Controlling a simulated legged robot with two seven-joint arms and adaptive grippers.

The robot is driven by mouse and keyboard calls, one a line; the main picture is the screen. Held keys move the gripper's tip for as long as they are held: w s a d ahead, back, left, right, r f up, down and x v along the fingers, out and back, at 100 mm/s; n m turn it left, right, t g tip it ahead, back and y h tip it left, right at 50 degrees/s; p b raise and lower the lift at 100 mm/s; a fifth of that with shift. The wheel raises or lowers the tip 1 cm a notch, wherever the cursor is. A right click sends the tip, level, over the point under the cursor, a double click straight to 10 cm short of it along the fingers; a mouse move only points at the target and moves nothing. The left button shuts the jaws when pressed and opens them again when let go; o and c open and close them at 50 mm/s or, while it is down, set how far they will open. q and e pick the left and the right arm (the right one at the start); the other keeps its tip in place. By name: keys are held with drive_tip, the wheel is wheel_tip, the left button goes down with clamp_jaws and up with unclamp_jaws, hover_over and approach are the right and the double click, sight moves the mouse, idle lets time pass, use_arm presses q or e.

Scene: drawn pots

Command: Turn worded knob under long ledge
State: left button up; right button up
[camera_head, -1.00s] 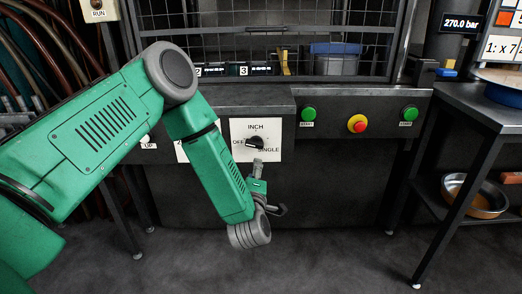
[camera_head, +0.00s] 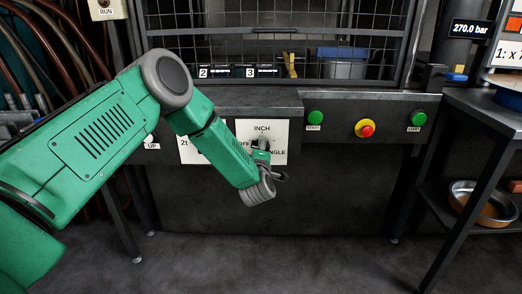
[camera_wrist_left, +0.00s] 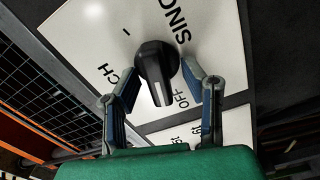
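The worded knob (camera_wrist_left: 155,60) is black with a pale pointer line. It sits on a white plate (camera_wrist_left: 95,30) lettered INCH, OFF and SINGLE. In the wrist view its pointer is down, close to OFF. In the head view the plate (camera_head: 275,152) is under the long ledge (camera_head: 225,101), and my gripper and wrist mostly hide the knob. My left gripper (camera_head: 263,156) is up at the plate. In the wrist view its fingers (camera_wrist_left: 162,76) are open, one on each side of the knob, with gaps visible. My right gripper is not in view.
Green buttons (camera_head: 315,118) and a red stop button on yellow (camera_head: 365,128) are to the right. Another white plate (camera_head: 190,150) is partly behind my arm. A mesh guard (camera_head: 270,20) stands above the ledge. A side table (camera_head: 490,112) is at right.

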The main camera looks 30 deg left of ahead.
use_arm(q)
drive_tip(key=shift+a+f, duration=0.15)
drive_tip(key=shift+a, duration=0.35)
drive_tip(key=shift+d, duration=0.3)
drive_tip(key=c, duration=0.6)
drive_tip(key=shift+d, duration=0.3)
clamp_jaws()
drive_tip(key=shift+d, duration=0.15)
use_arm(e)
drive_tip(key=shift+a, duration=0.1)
use_arm(q)
drive_tip(key=shift+a, duration=0.2)
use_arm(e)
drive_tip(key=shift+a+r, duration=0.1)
